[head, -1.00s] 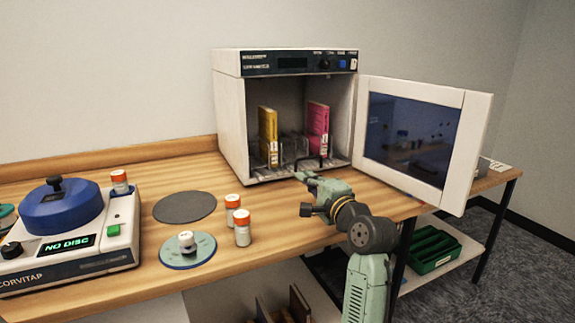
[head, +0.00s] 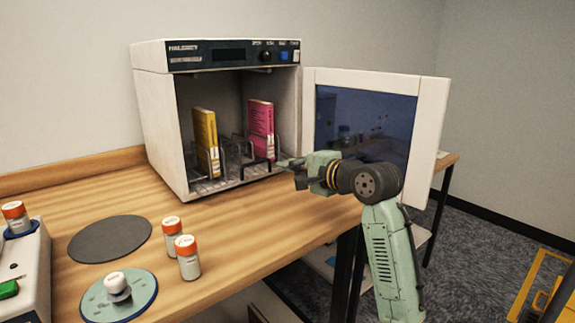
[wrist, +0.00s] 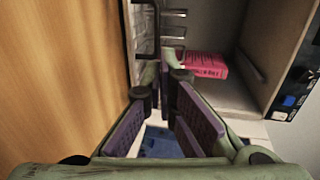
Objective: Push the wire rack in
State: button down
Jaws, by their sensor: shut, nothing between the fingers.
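The wire rack (head: 232,158) sits on the floor of the open white cabinet (head: 161,130). It holds a yellow book (head: 206,140) at left and a pink book (head: 259,130) at right. A dark wire loop stands at its front. In the wrist view the rack's dark wires (wrist: 174,33) and the pink book (wrist: 206,66) show ahead of the fingers. My gripper (head: 283,162) is shut and empty at the cabinet's opening, just right of the rack's front loop. Its fingertips also show in the wrist view (wrist: 166,66). I cannot tell whether they touch the rack.
The cabinet door (head: 430,130) stands wide open to the right, beside and behind my arm. The table in front of the cabinet is clear.

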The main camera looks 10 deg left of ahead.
jog(key=p+x, duration=0.2)
jog(key=x, duration=0.8)
jog(key=shift+w+a+f, duration=0.1)
jog(key=shift+w+a, duration=0.05)
jog(key=shift+a, duration=0.1)
jog(key=shift+w+a, duration=0.1)
jog(key=shift+a, duration=0.05)
jog(key=p+x, duration=0.1)
jog(key=x, duration=0.1)
jog(key=r+p+x, duration=0.1)
jog(key=p+x, duration=0.1)
jog(key=x, duration=0.1)
jog(key=p+x, duration=0.2)
jog(key=shift+w+a+r, duration=0.1)
jog(key=shift+w+a, duration=0.2)
jog(key=shift+a, duration=0.15)
jog(key=shift+d+r, duration=0.1)
jog(key=shift+r, duration=0.05)
jog(key=shift+r, duration=0.1)
jog(key=shift+s+d+p, duration=0.1)
jog(key=shift+p, duration=0.3)
